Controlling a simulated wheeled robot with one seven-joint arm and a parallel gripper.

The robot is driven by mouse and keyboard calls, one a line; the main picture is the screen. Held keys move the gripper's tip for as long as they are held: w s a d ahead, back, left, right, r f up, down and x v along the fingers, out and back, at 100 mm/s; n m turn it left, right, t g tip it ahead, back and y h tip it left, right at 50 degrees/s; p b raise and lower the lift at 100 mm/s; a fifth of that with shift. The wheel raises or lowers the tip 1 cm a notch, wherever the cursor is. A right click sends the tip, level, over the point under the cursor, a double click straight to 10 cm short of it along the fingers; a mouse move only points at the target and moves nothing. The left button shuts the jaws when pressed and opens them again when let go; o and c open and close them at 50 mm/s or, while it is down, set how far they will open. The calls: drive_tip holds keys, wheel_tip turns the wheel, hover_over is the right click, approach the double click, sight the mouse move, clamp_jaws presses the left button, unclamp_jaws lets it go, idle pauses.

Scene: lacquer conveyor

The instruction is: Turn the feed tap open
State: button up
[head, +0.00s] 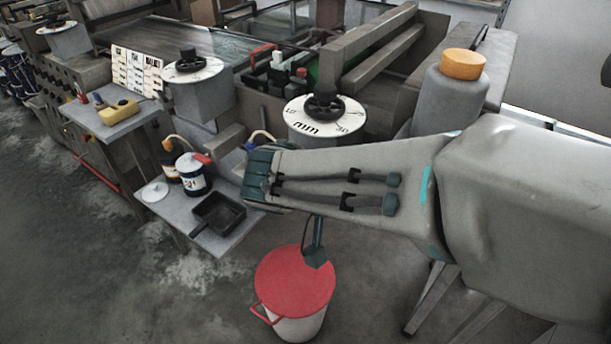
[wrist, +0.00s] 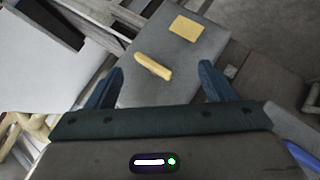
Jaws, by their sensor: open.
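In the wrist view a yellow lever (wrist: 153,66), which looks like the feed tap's handle, lies slanted on the face of a grey box (wrist: 187,88). A yellow square plate (wrist: 186,28) is on the same box beyond it. My gripper (wrist: 162,69) is open, with one dark finger to each side of the lever; no contact shows. In the head view my arm reaches left across the picture, and its dark teal end (head: 258,178) is above the floor beside the low shelf. I cannot make out the lever in the head view; my arm may hide it.
A red-lidded bucket (head: 295,281) stands on the floor below my arm. The low shelf (head: 186,224) holds a black tray (head: 219,213) and cans (head: 193,180). A grey cylinder with an orange cap (head: 463,65) stands behind my arm.

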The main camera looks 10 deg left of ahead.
drive_tip(key=s+a+f+m+t+y+b, duration=0.15)
drive_tip(key=a+t+b, duration=0.3)
drive_tip(key=a, duration=0.55)
drive_tip(key=s+a+f+m+t+y+b, duration=0.1)
drive_tip(key=s+a+t+b, duration=0.2)
drive_tip(key=a+t, duration=0.55)
drive_tip(key=w+d+g+p, duration=0.1)
drive_tip(key=w+d+g, duration=0.1)
drive_tip(key=w, duration=1.1)
drive_tip(key=shift+d+r, duration=0.2)
drive_tip(key=shift+d, duration=0.35)
drive_tip(key=c, duration=1)
